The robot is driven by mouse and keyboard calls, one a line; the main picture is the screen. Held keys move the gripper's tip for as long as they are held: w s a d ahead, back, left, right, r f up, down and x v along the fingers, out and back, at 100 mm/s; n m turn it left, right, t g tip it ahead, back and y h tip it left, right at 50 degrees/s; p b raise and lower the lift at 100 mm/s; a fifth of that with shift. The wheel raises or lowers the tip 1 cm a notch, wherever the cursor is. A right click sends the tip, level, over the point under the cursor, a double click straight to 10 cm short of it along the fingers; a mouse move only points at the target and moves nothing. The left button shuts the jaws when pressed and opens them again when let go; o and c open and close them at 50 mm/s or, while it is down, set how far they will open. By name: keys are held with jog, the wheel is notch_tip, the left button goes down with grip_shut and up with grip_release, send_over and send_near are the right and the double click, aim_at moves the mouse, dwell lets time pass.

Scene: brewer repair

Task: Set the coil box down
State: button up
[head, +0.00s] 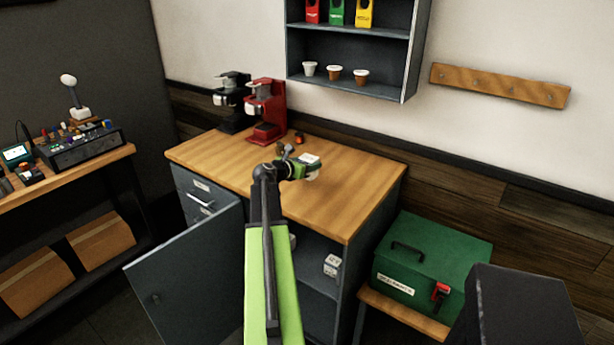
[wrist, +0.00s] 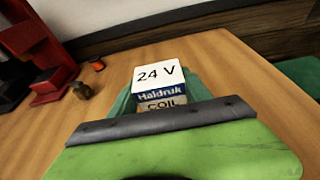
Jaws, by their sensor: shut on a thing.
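The coil box (wrist: 160,76) is white with a blue band, marked "24 V", "Haldruk" and "COIL". My gripper (head: 302,170) is shut on it over the wooden counter (head: 345,205). The coil box (head: 309,159) shows only as a small white top in the head view. In the wrist view its lower part is hidden behind my gripper. I cannot tell whether its bottom touches the counter.
A red brewer (head: 266,108) and a black brewer (head: 232,100) stand at the counter's back left. Small parts (wrist: 82,90) lie near the red brewer. The counter's right side is clear. A cabinet door (head: 190,275) hangs open below. A green toolbox (head: 430,260) stands at right.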

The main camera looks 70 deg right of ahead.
jog(key=shift+f+b, duration=1.7)
jog(key=shift+f, duration=0.4)
jog(key=o, duration=1.6)
jog(key=shift+r, duration=0.1)
jog(key=shift+r+p, duration=0.25)
jog(key=shift+p, duration=0.05)
jog(key=p+v, duration=0.3)
jog(key=v, duration=0.9)
